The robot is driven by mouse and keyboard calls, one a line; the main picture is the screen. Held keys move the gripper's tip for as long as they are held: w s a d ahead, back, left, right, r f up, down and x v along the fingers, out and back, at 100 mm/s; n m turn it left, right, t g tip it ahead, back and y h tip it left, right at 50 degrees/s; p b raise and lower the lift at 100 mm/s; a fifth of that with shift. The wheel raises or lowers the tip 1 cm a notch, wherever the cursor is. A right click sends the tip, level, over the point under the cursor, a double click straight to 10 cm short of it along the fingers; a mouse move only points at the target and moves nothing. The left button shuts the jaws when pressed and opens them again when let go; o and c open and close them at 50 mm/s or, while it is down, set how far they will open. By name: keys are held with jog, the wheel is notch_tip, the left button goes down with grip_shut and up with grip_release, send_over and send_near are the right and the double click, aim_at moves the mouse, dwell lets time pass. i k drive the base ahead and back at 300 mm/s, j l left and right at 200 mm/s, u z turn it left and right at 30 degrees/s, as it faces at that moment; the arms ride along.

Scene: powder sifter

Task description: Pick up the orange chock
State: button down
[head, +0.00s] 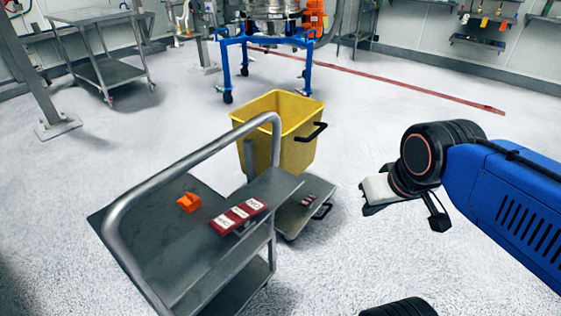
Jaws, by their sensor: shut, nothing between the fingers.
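The orange chock (188,202) is a small bright block lying on the top shelf of a grey metal cart (160,249), left of the middle in the head view. It sits to the left of some red items and apart from them. My gripper (366,204) is shut and empty. It is right of the cart, over the open floor, well away from the chock. The fingers look small and are partly blurred.
Red labelled items (238,216) lie on the cart beside the chock. The cart's tubular handle (190,160) arches over the shelf. A yellow bin (272,130) stands behind. A blue wheeled frame (309,75) is farther back. Floor at the right is clear.

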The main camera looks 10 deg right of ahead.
aim_at(191, 202)
jog(key=l+u, duration=0.2)
jog(key=l, duration=0.3)
jog(key=i+l+u, duration=0.2)
jog(key=l+u, duration=0.25)
jog(key=l, duration=0.15)
jog(key=i+l+u, duration=0.15)
jog(key=l+u, duration=0.3)
jog(key=l, duration=0.2)
jog(key=l+u, duration=0.5)
jog(key=l, duration=0.2)
jog(key=i+l+u, duration=0.5)
jog(key=l, duration=0.25)
